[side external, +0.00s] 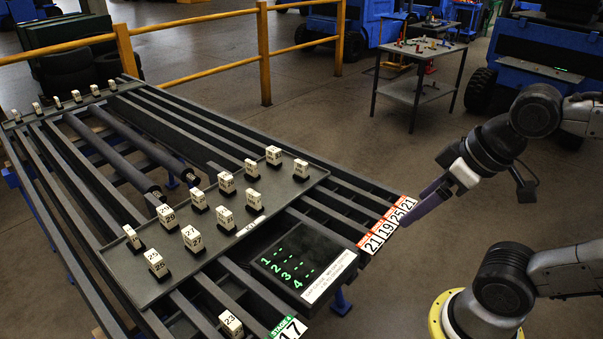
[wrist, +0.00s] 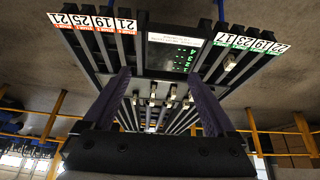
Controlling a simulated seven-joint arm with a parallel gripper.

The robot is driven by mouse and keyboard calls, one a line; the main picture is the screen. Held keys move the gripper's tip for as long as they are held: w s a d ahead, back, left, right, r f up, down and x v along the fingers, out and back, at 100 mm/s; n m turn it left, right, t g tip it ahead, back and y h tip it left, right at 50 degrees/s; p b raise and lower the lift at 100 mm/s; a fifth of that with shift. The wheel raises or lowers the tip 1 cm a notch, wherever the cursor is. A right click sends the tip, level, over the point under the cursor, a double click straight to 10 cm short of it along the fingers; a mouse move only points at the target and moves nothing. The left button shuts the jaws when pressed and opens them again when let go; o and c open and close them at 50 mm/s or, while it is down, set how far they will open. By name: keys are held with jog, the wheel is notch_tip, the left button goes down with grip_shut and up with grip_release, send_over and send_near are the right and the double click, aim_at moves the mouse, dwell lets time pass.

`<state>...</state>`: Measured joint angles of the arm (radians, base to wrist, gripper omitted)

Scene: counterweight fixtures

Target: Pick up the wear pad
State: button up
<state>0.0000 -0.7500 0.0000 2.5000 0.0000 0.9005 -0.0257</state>
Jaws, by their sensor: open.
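No single part is plainly marked as the wear pad. The candidates are several small white numbered blocks with dark bases, standing on a dark tray (side external: 285,202); one of them is block 25 (side external: 157,263). Block 23 (side external: 231,324) stands apart on a rail at the near edge. My gripper (side external: 408,222) is above the right end of the rail frame, near the number labels and well away from the blocks. In the wrist view, its two purple fingers (wrist: 160,78) are spread wide with nothing between them. Small blocks (wrist: 170,96) show beyond them.
A black display panel (side external: 300,262) with green digits sits beside the tray. Red-and-white number labels (side external: 388,226) line the frame's right end. Long rollers (side external: 118,160) lie behind the tray, and more blocks line the far end. Yellow railings (side external: 264,50) and a side table (side external: 418,85) stand behind.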

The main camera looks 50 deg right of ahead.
jog(key=w+d+r+n+h, duration=0.2)
jog(key=w+d+r+n, duration=0.2)
jog(key=w+r+n, duration=0.8)
jog(key=n+g+h, duration=0.3)
jog(key=n+g, duration=0.2)
jog(key=n, duration=0.1)
send_over(303, 168)
jog(key=w+a, duration=0.2)
jog(key=a, duration=0.1)
notch_tip(303, 168, down, 18)
jog(key=shift+g+y, duration=0.3)
jog(key=x, duration=0.7)
jog(key=a+x, duration=0.1)
jog(key=x, duration=0.3)
jog(key=shift+s+f, duration=0.25)
jog(key=shift+f, duration=0.3)
jog(key=shift+x, duration=3.15)
jog(key=shift+w+a, duration=0.1)
jog(key=shift+a, duration=0.1)
grip_shut()
